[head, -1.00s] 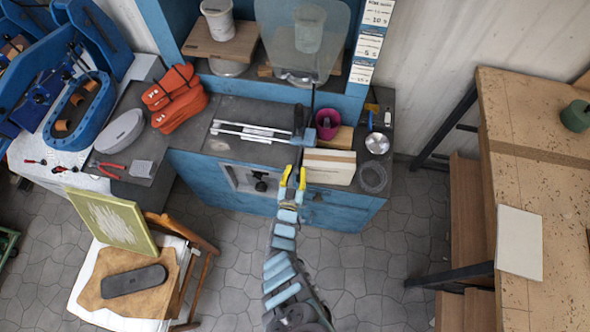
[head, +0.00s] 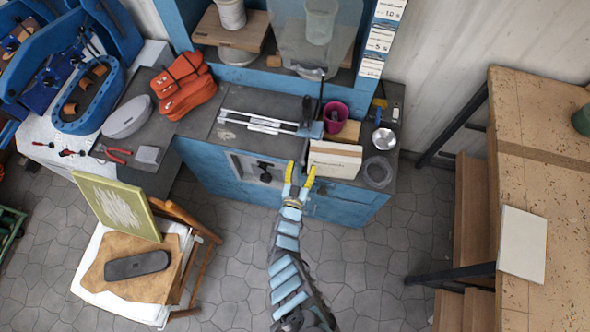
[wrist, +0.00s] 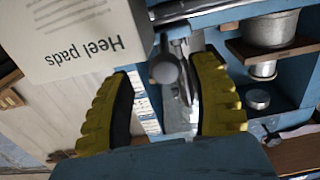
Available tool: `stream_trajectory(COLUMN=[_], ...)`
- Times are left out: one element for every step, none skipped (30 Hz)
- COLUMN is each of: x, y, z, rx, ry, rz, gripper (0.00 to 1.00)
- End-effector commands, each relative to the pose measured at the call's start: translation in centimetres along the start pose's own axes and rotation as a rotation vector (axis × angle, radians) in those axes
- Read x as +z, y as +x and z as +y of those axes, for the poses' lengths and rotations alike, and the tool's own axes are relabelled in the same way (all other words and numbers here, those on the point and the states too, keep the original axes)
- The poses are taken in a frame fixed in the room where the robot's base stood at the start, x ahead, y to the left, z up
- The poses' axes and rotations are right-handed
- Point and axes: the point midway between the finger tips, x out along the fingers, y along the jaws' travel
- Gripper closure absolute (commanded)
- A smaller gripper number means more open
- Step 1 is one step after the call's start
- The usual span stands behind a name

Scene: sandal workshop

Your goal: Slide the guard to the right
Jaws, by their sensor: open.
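The guard looks like a clear, see-through panel (head: 343,35) in front of the back shelf, above the bench. A dark upright rod stands below it, by a blue slide block (head: 314,130) on two pale rails (head: 262,123). My gripper (head: 301,169) has yellow fingers, open and empty, in front of the bench near the right end of the rails. In the wrist view my gripper (wrist: 163,105) is open, with a grey rounded knob (wrist: 166,69) showing between the fingers. I cannot tell how far beyond the fingertips the knob is.
A pale box (head: 334,159) stands close to the right of my fingers; its "Heel pads" label shows in the wrist view (wrist: 80,35). A magenta cup (head: 336,115) and a metal tin (head: 383,140) stand further right. Orange sandals (head: 183,86) lie left of the rails.

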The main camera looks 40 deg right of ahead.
Motion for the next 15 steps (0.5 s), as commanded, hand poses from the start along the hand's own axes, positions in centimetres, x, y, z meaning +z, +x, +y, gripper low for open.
stream_trajectory(x=[0.0, 0.0, 0.0, 0.0, 0.0, 0.0, 0.0, 0.0, 0.0, 0.1, 0.1, 0.1, 0.1, 0.0, -0.1], y=[-0.4, -0.6, -0.8, -0.9, -1.1, -1.3, -1.5, -1.8, -2.2, -2.5, -2.8, -3.1, -3.4, -3.6, -3.9], z=[-0.1, -0.1, -0.2, -0.2, -0.3, -0.3, -0.2, -0.2, -0.2, -0.1, -0.1, -0.1, -0.2, -0.2, -0.2], rx=[-0.007, -0.007, -0.009, -0.010, -0.012, -0.012, -0.010, -0.010, -0.010, -0.011, -0.011, -0.011, -0.011, -0.010, -0.009], ry=[0.001, 0.002, 0.003, 0.004, 0.003, 0.006, 0.007, 0.007, 0.007, 0.005, 0.004, 0.005, 0.006, 0.008, 0.009], rz=[0.000, -0.001, -0.002, -0.003, -0.004, -0.005, -0.004, -0.004, -0.004, -0.005, -0.006, -0.006, -0.005, -0.004, -0.004], gripper=[0.40, 0.40, 0.40, 0.40, 0.40, 0.40, 0.40, 0.40, 0.40, 0.40, 0.40, 0.40, 0.40, 0.40, 0.40])
